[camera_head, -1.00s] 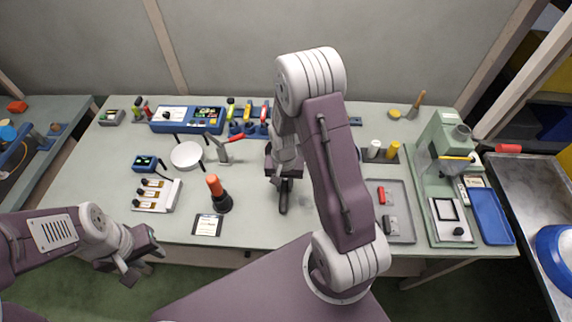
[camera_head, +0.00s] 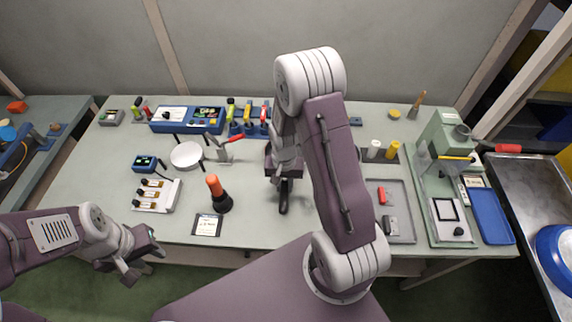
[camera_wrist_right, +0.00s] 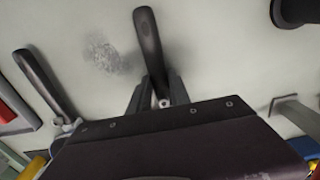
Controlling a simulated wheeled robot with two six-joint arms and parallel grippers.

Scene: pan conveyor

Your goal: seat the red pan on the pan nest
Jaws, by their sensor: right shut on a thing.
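My right gripper (camera_wrist_right: 160,92) is shut on a dark handle (camera_wrist_right: 149,40), low over the middle of the table. The handle also shows in the head view (camera_head: 284,197), pointing toward me. A second dark handle (camera_wrist_right: 45,85) lies to the left in the right wrist view. The gripper body and my right arm cover whatever pan bodies belong to these handles, so I cannot tell their colours. I cannot make out the red pan or the pan nest for certain. My left gripper (camera_head: 138,262) is open and empty in front of the table's front left edge.
Left of the right gripper stand an orange-topped dark grinder (camera_head: 219,195), a red-levered clamp (camera_head: 225,152) and a white round dish (camera_head: 187,155). On the right are a grey tray (camera_head: 405,228), a green press (camera_head: 440,140) and a blue tray (camera_head: 490,217).

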